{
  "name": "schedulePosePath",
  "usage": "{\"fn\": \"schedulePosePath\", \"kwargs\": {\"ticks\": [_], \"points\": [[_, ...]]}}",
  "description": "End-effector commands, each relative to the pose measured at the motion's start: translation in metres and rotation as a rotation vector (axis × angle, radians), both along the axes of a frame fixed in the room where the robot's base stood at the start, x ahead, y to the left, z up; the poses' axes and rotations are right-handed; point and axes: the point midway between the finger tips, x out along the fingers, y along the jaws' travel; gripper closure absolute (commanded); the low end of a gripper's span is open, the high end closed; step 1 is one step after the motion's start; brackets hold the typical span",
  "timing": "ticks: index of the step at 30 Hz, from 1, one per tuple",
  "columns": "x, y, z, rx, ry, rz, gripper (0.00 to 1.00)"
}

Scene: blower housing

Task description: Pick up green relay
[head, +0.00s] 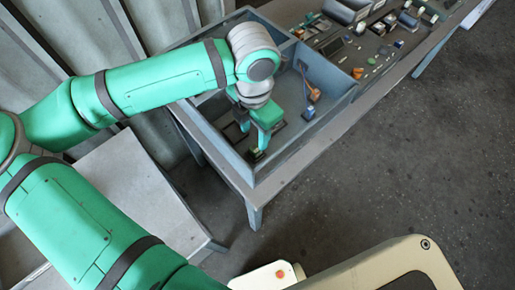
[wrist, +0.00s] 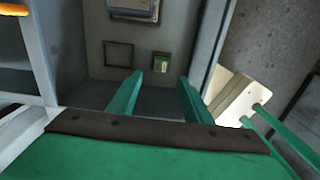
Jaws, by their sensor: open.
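The green relay (wrist: 161,62) is a small block with a green face and a dark edge on the bin floor. In the head view the relay (head: 256,153) shows small near the bin's near corner, just below the fingers. My gripper (wrist: 162,86) is open and empty, its two green fingers spread apart. In the wrist view the relay appears between and just beyond the fingertips, apart from both. In the head view my gripper (head: 264,138) points down into the bin, and the arm partly hides the bin.
The blue-grey bin (head: 310,137) has raised walls close to the gripper. A dark square outline (wrist: 118,53) lies left of the relay. A blue part (head: 309,112) and an orange part (head: 314,95) are farther right in the bin. Many components cover the bench (head: 405,58) beyond.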

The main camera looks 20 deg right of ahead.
Motion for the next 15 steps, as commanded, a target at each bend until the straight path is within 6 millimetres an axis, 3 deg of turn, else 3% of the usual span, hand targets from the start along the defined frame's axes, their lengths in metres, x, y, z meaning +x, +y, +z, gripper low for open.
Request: {"fn": "schedulePosePath", "kwargs": {"ticks": [3,11,15], "points": [[0.001,0.002,-0.015,-0.002,0.002,0.006,0.55],[-0.001,-0.004,-0.033,-0.003,0.003,-0.004,0.55],[-0.002,-0.01,-0.053,-0.004,0.003,-0.007,0.55]]}}
